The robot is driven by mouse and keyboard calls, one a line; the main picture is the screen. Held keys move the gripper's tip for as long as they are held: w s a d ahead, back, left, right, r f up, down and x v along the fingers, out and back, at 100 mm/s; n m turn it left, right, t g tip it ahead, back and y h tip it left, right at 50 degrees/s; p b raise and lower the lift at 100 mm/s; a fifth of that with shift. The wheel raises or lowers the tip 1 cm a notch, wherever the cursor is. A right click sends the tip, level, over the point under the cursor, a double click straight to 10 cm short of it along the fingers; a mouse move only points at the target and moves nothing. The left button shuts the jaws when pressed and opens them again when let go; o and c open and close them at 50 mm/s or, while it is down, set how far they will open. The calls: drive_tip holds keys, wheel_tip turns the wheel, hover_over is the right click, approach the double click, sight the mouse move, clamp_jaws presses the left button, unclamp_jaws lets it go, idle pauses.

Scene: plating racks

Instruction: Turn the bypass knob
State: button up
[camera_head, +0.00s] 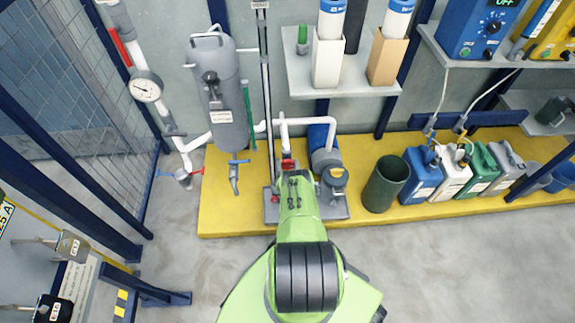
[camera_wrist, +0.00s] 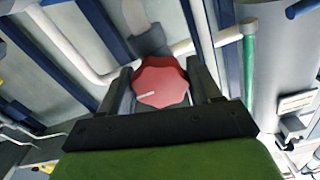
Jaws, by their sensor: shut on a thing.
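The bypass knob (camera_wrist: 160,84) is a red, many-sided knob with a short pale line on its face. In the wrist view it sits between the two dark fingers of my gripper, with one finger against each side. In the head view the red of the knob (camera_head: 288,163) shows just beyond my gripper (camera_head: 293,178), low in front of the pipework. My gripper is shut on it. The knob's stem and mounting are mostly hidden.
A grey tank (camera_head: 218,95) and gauge (camera_head: 146,87) stand to the left. A blue pump (camera_head: 323,145) is close on the right, with a dark green bin (camera_head: 386,184) and several jugs beyond. A shelf (camera_head: 345,82) hangs above. The grey floor in front is partly clear.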

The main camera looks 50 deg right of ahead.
drive_tip(key=shift+m, duration=0.7)
drive_tip(key=o, duration=1)
